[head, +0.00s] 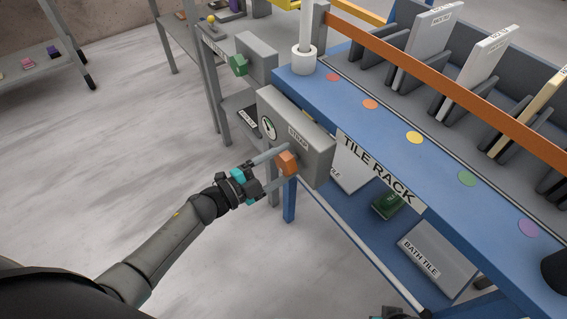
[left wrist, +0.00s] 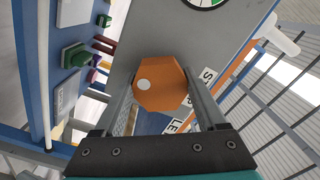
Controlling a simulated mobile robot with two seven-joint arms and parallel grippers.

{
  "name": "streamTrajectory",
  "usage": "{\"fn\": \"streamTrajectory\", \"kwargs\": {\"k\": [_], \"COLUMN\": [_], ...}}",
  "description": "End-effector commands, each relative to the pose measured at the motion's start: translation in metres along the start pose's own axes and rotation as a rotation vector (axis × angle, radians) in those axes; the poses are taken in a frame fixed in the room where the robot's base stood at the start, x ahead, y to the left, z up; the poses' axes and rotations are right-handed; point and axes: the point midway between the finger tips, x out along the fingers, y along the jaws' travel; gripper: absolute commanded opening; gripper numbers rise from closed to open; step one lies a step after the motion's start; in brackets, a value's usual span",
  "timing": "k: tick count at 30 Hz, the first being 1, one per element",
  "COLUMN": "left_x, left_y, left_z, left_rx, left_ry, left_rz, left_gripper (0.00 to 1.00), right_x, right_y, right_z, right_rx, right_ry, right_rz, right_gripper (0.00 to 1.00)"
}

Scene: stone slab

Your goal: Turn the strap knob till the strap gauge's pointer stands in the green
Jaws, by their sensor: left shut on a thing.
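The orange strap knob (head: 287,163) sticks out from the front of a grey box labelled STRAP (head: 315,150) at the end of the blue rack. My left gripper (head: 279,167) is shut on the knob, one finger on each side. In the left wrist view the knob (left wrist: 165,92) is a faceted orange block with a white dot on its face, between the fingers of my left gripper (left wrist: 160,88). The round strap gauge (head: 268,128) has a white face with some green; its pointer is too small to read. The left wrist view cuts off most of the gauge (left wrist: 205,3).
A grey box with a green knob (head: 238,65) stands behind. The blue tile rack (head: 395,125) carries upright tiles behind an orange strap (head: 440,85); a bath tile (head: 435,255) lies on its lower shelf. A bit of my right gripper shows at the bottom edge.

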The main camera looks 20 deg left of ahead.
Motion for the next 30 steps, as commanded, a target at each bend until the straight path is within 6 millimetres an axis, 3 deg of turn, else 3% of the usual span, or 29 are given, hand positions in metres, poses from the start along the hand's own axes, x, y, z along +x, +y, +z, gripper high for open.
{"fn": "streamTrajectory", "kwargs": {"k": [9,30], "left_x": [-0.001,-0.001], "left_y": [0.001,0.000], "left_z": [0.001,0.000], "left_rx": [0.302,0.896], "left_ry": [0.000,0.000], "left_rz": [0.002,0.002], "left_gripper": [0.18,0.18], "right_x": [-0.009,-0.052], "right_y": [0.000,0.004], "right_z": [-0.007,-0.036], "right_rx": [0.003,0.005], "right_ry": [0.014,0.092], "right_rz": [0.000,0.008], "right_gripper": [0.00,0.00]}}
